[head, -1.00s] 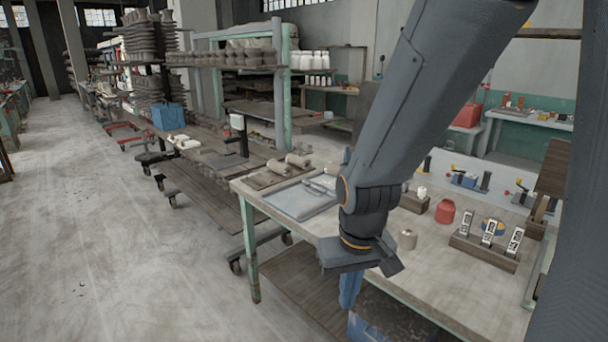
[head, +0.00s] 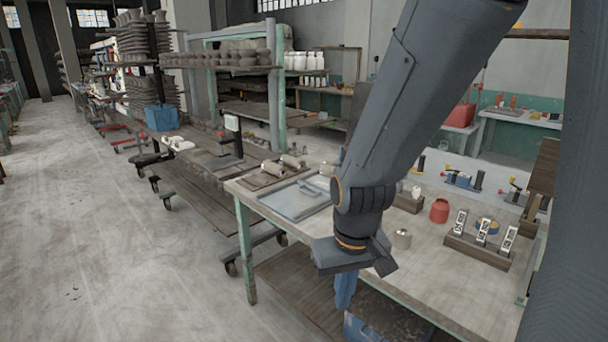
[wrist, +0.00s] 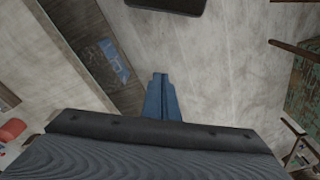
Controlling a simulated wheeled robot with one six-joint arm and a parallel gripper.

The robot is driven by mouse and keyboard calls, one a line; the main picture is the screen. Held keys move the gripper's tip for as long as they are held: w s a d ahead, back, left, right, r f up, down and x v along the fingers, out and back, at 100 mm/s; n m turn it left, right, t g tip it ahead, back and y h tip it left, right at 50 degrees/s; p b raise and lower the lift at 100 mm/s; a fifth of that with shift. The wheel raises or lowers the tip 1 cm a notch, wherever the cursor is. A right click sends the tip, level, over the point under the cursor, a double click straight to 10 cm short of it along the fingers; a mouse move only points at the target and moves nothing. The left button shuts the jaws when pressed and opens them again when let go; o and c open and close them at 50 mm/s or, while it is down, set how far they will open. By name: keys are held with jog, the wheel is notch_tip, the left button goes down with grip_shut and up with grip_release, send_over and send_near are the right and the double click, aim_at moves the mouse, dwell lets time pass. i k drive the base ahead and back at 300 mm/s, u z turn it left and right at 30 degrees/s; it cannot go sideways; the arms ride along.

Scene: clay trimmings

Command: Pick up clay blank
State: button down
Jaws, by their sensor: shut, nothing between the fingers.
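My gripper (head: 345,300) hangs from my dark grey arm at the near side of the workbench (head: 420,290). Its blue fingers are together and empty, and in the wrist view (wrist: 160,76) they point at bare floor. Pale clay-coloured rolls lie on a board at the bench's far left corner, one of them here (head: 291,161); they may be the clay blank, but I cannot tell. My gripper is apart from all of these.
A grey tray (head: 280,207) lies on the bench's left part. A red jar (head: 439,211) and a holder with white labelled pieces (head: 477,250) stand to the right. A lower shelf (head: 290,280) is under the bench. The floor (head: 130,260) at left is clear.

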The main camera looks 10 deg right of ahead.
aim_at(327, 169)
jog(key=u, duration=0.4)
jog(key=i, duration=2.15)
jog(key=z, duration=0.3)
